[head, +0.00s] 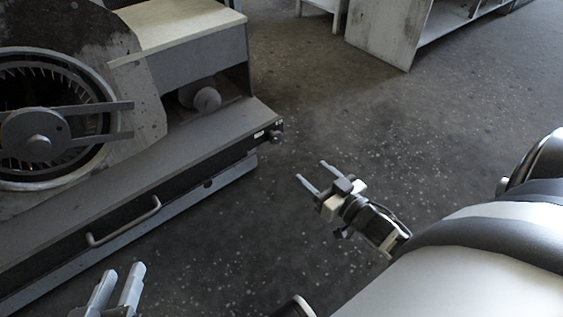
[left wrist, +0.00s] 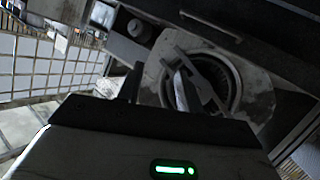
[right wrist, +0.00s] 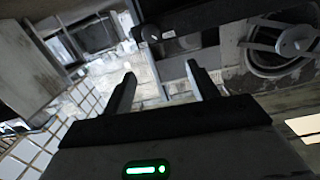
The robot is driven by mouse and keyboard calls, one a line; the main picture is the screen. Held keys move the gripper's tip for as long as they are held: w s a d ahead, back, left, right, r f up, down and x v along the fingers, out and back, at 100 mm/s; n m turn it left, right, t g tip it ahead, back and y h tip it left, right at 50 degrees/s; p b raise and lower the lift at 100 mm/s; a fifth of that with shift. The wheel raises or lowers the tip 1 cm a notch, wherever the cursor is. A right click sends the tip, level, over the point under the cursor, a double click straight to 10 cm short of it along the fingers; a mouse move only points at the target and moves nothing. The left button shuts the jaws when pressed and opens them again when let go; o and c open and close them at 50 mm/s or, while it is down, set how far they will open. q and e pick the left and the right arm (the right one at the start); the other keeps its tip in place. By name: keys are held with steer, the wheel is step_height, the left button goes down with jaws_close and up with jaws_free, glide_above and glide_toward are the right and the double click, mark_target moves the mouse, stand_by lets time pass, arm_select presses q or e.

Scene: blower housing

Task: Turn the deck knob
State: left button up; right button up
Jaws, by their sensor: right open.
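A small dark knob (head: 276,136) sticks out at the right front corner of the blower's grey deck (head: 150,155). A rounder grey knob-like piece (head: 207,99) is further back on the deck, under the box-shaped part; I cannot tell for sure which of the two is the deck knob. My right gripper (head: 312,170) is open and empty above the floor, a little right of and nearer than the corner knob, its fingers pointing toward the machine. My left gripper (head: 122,271) is at the bottom edge of the head view, fingers apart and empty, in front of the deck.
The round fan opening (head: 40,143) with a crossbar is at the left; it also shows in the left wrist view (left wrist: 222,75). A bar handle (head: 125,222) sticks out of the deck's front. A white cabinet (head: 385,30) stands at the back. The floor right of the machine is clear.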

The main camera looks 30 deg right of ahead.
step_height(320, 180, down, 3)
steer(key=d+b, duration=0.2)
steer(key=b, duration=0.4)
glide_toward(277, 139)
steer(key=shift+t, duration=0.4)
steer(key=w, duration=0.7)
steer(key=shift+w+a+f, duration=0.1)
steer(key=shift+w+f, duration=0.15)
steer(key=shift+f, duration=0.1)
steer(key=shift+w, duration=0.45)
arm_select(q)
steer(key=shift+w+d+r+n+t+h, duration=0.1)
steer(key=shift+d+r+n+t+h, duration=0.1)
steer(key=shift+d+n+t+h, duration=0.75)
steer(key=shift+g+h, duration=0.25)
arm_select(e)
steer(key=c, duration=1)
arm_select(q)
steer(key=shift+r, duration=0.1)
